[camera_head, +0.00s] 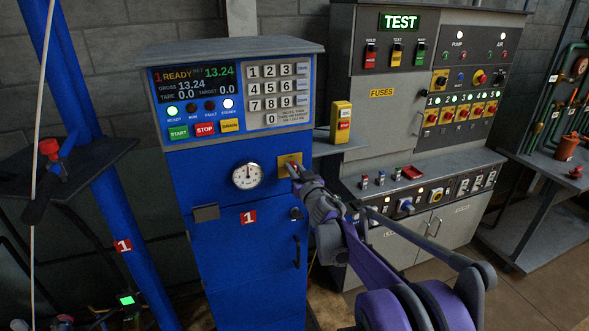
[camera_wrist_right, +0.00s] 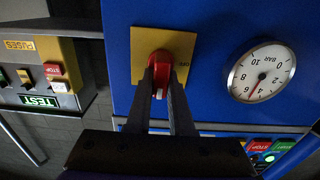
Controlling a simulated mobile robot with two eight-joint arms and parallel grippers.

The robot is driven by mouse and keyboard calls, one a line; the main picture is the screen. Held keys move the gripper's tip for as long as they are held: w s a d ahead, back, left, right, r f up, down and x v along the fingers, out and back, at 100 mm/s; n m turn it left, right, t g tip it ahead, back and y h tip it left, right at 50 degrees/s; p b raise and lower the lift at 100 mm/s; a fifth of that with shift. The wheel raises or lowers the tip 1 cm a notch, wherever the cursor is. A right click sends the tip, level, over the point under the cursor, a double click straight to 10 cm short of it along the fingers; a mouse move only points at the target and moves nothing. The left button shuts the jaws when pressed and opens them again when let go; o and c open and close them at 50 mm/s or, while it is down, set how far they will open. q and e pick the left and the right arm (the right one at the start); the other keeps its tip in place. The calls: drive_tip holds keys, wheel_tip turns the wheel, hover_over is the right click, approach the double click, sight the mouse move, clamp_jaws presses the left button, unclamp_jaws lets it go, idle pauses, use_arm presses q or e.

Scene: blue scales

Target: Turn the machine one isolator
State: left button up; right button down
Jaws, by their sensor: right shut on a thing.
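The machine one isolator is a red rotary handle (camera_wrist_right: 162,66) on a yellow plate (camera_wrist_right: 182,45), seen in the right wrist view. In the head view the yellow plate (camera_head: 284,162) is on the front of the blue cabinet (camera_head: 225,200) marked 1, right of the round gauge. My right gripper (camera_wrist_right: 160,90) is shut on the red handle, one finger on each side of it. In the head view my right gripper (camera_head: 297,172) reaches the plate and covers most of the handle. My left gripper is not in view.
A round pressure gauge (camera_head: 247,176) sits left of the isolator. Above are a keypad (camera_head: 277,88) and a lit display (camera_head: 194,82). A yellow stop box (camera_head: 341,122) stands to the right, before a grey TEST console (camera_head: 400,130). A blue post (camera_head: 110,190) rises at left.

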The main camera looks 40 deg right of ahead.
drive_tip(key=n, duration=0.2)
drive_tip(key=n+b, duration=0.1)
drive_tip(key=shift+w+a+n, duration=0.1)
drive_tip(key=shift+a+n, duration=0.1)
drive_tip(key=shift+n, duration=0.2)
drive_tip(key=shift+w+a+f+n, duration=0.1)
drive_tip(key=shift+a+f+n, duration=0.1)
drive_tip(key=shift+n, duration=2.15)
drive_tip(key=shift+a+f+n, duration=0.1)
drive_tip(key=shift+f+n, duration=0.1)
drive_tip(key=shift+n, duration=2.1)
drive_tip(key=shift+w+a+f+n, duration=0.1)
drive_tip(key=shift+f+n, duration=0.1)
drive_tip(key=shift+n, duration=2.15)
drive_tip(key=c, duration=0.8)
unclamp_jaws()
